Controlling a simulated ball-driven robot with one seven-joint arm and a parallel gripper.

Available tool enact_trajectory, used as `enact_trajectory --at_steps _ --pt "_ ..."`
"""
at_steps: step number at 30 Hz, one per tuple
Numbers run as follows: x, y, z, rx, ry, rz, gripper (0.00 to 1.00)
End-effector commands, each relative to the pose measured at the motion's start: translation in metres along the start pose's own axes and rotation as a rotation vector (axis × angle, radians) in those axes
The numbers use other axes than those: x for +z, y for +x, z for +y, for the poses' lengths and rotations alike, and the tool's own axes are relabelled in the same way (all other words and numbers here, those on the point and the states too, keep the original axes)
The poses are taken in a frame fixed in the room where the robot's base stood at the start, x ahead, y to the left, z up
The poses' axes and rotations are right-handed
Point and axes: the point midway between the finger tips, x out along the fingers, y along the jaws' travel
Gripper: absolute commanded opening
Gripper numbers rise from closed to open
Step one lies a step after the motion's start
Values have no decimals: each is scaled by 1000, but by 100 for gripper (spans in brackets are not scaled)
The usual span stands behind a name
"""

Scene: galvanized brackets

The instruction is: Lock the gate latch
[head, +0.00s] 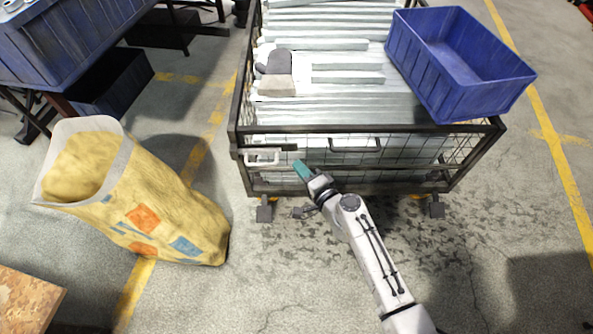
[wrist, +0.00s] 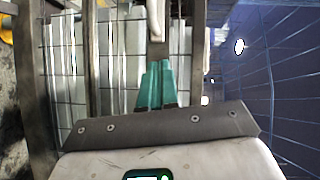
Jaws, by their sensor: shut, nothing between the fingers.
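The gate latch is at the upper left of the cart's front mesh gate in the head view: a pale looped handle (head: 262,158) beside a dark bar. A pale rod-like part, likely that handle (wrist: 155,18), shows at the top of the wrist view, just beyond my fingertips. My gripper (head: 302,170) has teal fingers and is right of the handle, in front of the gate. In the wrist view my gripper (wrist: 158,84) is shut and empty, its fingers together over a dark strip. I cannot tell whether the fingertips touch the latch.
A yellow sack (head: 165,210) stands left of the cart. A blue bin (head: 70,40) is at upper left. Floor in front of the cart is clear.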

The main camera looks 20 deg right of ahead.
Motion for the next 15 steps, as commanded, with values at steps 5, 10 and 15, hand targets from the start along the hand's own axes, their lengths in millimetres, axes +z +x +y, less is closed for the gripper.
enact_trajectory --at_steps 5,10,15 --pt "1 -32 1 3 0 -1 0" --pt "2 -62 2 4 0 -2 0" --pt "1 -85 2 3 1 -1 0"
